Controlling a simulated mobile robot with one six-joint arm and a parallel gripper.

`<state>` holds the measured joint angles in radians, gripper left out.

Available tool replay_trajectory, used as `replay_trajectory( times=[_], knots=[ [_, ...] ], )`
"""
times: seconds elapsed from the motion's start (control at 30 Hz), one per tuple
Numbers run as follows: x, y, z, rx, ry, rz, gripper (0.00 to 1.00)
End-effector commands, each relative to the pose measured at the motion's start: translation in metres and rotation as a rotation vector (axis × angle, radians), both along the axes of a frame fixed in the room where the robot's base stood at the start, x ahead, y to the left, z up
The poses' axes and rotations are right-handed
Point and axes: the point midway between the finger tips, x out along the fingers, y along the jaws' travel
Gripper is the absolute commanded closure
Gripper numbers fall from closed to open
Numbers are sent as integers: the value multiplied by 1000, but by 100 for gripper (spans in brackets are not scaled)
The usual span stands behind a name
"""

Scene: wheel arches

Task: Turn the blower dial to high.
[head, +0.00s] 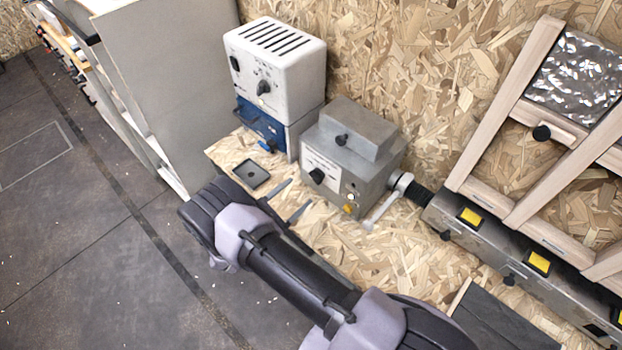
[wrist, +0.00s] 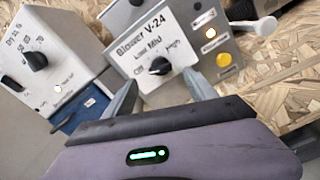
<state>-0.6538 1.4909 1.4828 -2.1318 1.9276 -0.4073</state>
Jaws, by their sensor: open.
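The blower (head: 355,155) is a grey metal box on the wood-chip bench, with a white front panel marked "Blower V-24" in the wrist view (wrist: 180,28). Its black blower dial (head: 317,175) also shows in the wrist view (wrist: 159,66), below the words "Low" and "Mid". I cannot tell exactly which mark the dial points to. My gripper (head: 301,192) is open and empty in front of the panel, apart from the dial. In the wrist view its two fingers (wrist: 161,78) lie left and right of the dial's lower side.
A white unit (head: 290,60) with its own black knob (head: 263,87) stands on a blue base (head: 260,122) to the left. A white lever (head: 380,212) juts from the blower's right side. A small black tray (head: 251,174) lies left of my gripper.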

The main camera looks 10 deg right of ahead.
Motion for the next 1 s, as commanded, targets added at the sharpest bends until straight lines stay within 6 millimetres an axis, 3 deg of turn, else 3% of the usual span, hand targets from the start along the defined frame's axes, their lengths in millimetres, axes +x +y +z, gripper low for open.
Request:
replay_trajectory(
  times=[0.1,0.3,0.67,1.0],
  knots=[
    [17,-28,-1,0,1,-5,35],
    [36,-55,0,1,0,-2,35],
    [40,-61,0,1,1,0,35],
    [40,-61,0,1,2,-1,97]
  ],
)
